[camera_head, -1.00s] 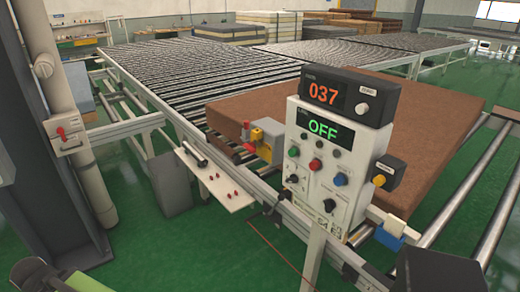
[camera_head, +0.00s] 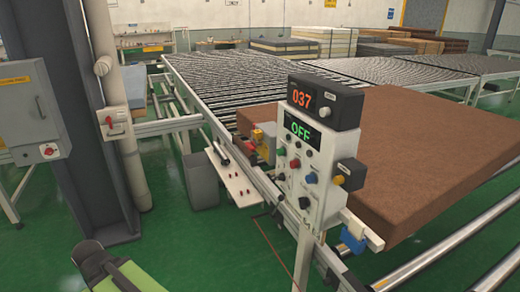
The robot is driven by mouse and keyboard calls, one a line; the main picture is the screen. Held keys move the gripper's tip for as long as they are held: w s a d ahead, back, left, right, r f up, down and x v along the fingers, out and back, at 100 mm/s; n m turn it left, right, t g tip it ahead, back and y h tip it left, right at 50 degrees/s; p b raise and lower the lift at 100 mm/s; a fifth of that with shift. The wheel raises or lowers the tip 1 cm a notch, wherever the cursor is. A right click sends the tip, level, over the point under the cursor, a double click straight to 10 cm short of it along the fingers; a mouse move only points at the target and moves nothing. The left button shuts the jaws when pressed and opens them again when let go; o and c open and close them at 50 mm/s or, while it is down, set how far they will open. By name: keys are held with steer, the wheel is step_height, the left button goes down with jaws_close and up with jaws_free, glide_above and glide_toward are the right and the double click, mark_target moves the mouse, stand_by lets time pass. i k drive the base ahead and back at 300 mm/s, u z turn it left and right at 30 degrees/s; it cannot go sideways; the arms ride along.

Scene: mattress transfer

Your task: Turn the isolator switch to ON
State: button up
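A grey wall box (camera_head: 33,113) at the left edge has a yellow label and a red rotary knob (camera_head: 48,151) on a pale plate. The label and the knob's position are too small to read. A smaller pale box with a red handle (camera_head: 110,121) is fixed by the dark column. I cannot tell for certain which of the two is the isolator switch. The control panel's display (camera_head: 299,130) reads OFF in green, and the display above it (camera_head: 303,99) reads 037. No gripper fingers can be made out in view.
The dark column (camera_head: 75,100) stands between the grey box and the conveyor. A brown mattress (camera_head: 430,140) lies on the rollers behind the control panel. A grey bin (camera_head: 201,180) stands beside the conveyor. Green floor (camera_head: 190,240) is clear at front centre.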

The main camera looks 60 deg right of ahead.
mark_target(251, 146)
steer(key=u, duration=0.15)
steer(key=i, duration=0.95)
steer(key=z, duration=0.1)
